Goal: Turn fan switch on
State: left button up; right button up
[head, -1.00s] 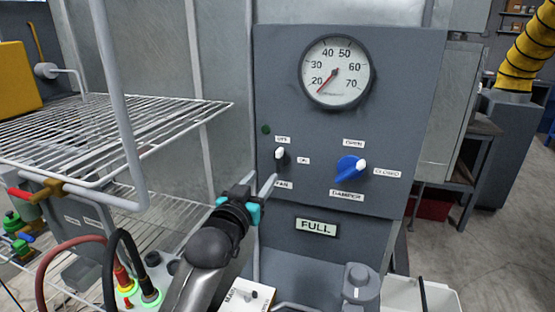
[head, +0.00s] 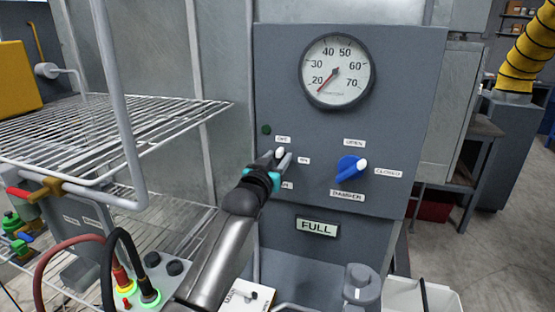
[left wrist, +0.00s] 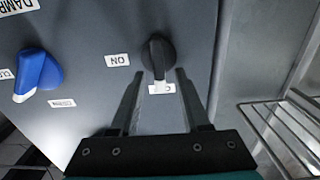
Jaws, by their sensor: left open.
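The fan switch is a small black knob on the grey panel (head: 410,60). In the head view the switch (head: 281,153) is mostly covered by my left gripper. My left gripper (head: 279,160) is open, with its fingers on either side of the switch's near part; I cannot tell whether they touch it. It also shows in the left wrist view (left wrist: 156,82). My right gripper is not in view.
A round gauge (head: 336,72) is above.

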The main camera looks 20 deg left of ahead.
pick_arm(q)
jog(key=shift+w, duration=0.15)
grip_shut()
dwell(0.4)
